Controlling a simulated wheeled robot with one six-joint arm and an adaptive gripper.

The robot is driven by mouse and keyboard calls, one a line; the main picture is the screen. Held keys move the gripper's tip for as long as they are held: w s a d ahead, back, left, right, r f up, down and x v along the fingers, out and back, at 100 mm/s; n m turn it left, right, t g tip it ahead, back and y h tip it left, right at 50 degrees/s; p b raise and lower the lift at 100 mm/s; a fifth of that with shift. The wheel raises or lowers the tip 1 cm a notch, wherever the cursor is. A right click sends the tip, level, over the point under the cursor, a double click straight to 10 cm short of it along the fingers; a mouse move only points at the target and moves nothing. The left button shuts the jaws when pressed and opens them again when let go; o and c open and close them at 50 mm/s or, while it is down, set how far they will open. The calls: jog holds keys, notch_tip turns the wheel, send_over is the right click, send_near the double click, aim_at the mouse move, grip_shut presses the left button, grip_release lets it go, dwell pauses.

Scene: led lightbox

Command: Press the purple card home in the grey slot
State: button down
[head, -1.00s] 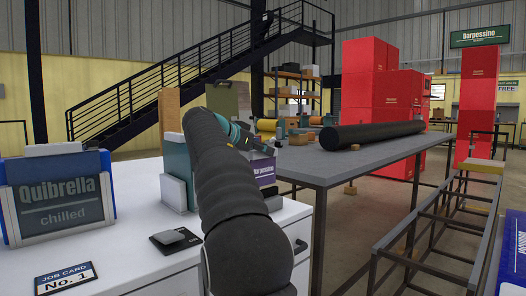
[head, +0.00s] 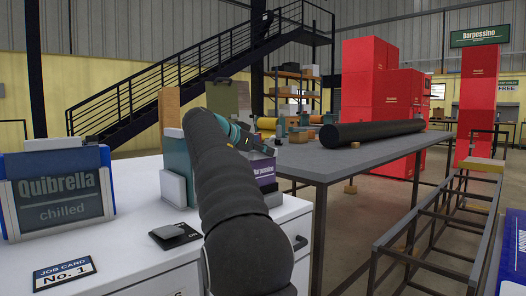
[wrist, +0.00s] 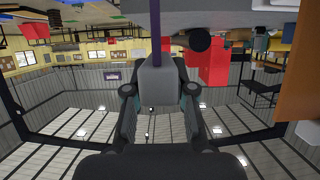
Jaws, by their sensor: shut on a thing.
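The purple card (head: 262,170), lettered "Darpessino", stands upright near the right end of the white counter, partly behind my arm. In the wrist view the purple card (wrist: 156,42) shows edge-on as a thin strip, with a grey block-like grip (wrist: 158,86) at its near end. My gripper (wrist: 158,92) is shut on that grip, one finger on each side. A grey surface lies at the card's far end in the wrist view; I cannot make out the grey slot or how deep the card sits.
A teal and white upright piece (head: 177,170) stands left of my arm. A "Quibrella chilled" sign (head: 60,195), a black switch (head: 175,236) and a job card (head: 64,273) are on the counter. A grey table (head: 345,160) with a black roll (head: 372,133) stands behind.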

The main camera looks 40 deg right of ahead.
jog(key=shift+f+b, duration=1.1)
jog(key=shift+f, duration=0.1)
jog(key=c, duration=0.9)
grip_release()
jog(key=shift+a+r, duration=0.1)
jog(key=v, duration=0.7)
jog(key=shift+a+r+p, duration=0.15)
jog(key=shift+a+p, duration=0.2)
jog(key=shift+p, duration=0.05)
